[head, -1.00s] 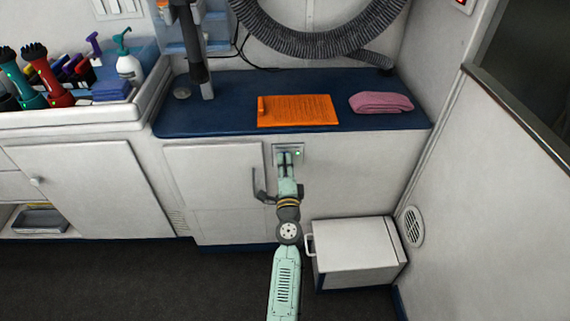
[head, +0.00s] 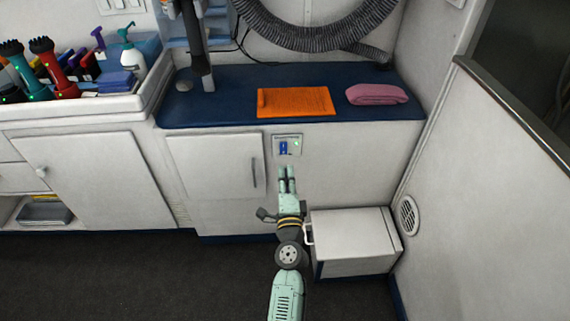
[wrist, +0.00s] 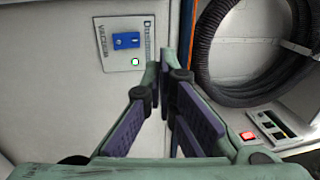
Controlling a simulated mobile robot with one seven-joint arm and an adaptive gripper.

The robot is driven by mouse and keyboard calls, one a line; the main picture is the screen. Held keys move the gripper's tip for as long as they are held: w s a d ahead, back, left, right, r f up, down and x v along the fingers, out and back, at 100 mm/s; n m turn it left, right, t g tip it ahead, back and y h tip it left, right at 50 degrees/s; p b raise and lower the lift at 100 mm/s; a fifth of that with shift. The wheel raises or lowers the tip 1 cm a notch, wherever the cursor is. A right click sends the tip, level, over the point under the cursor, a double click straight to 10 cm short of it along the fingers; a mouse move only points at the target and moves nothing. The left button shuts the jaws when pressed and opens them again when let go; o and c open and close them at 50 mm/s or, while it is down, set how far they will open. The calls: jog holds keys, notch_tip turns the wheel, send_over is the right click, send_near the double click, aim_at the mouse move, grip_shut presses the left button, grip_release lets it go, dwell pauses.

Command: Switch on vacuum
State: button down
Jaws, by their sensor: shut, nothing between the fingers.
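The vacuum switch panel (head: 287,145) is a small plate on the white cabinet front, below the blue counter. It has a blue switch (head: 283,148) and a lit green light (head: 297,143). In the wrist view the panel (wrist: 107,58) appears turned, with printed lettering, the blue switch (wrist: 126,40) and the green light (wrist: 135,62) in clear sight. My gripper (head: 286,168) is shut and empty, just below the panel in the head view and apart from the switch. Its fingers (wrist: 165,68) also show in the wrist view, right of the panel.
A grey ribbed hose (head: 320,42) hangs above the counter (head: 225,105). An orange towel (head: 295,102) and a pink cloth (head: 376,95) lie on it. A white box (head: 355,245) stands right of my arm, close to it. A cabinet door handle (head: 254,173) is left of my gripper.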

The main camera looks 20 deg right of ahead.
jog(key=shift+s+a+r, duration=0.1)
jog(key=shift+s+a, duration=0.05)
jog(key=shift+s, duration=0.45)
jog(key=shift+s+a+r, duration=0.1)
jog(key=shift+s+a, duration=0.05)
jog(key=shift+s, duration=0.4)
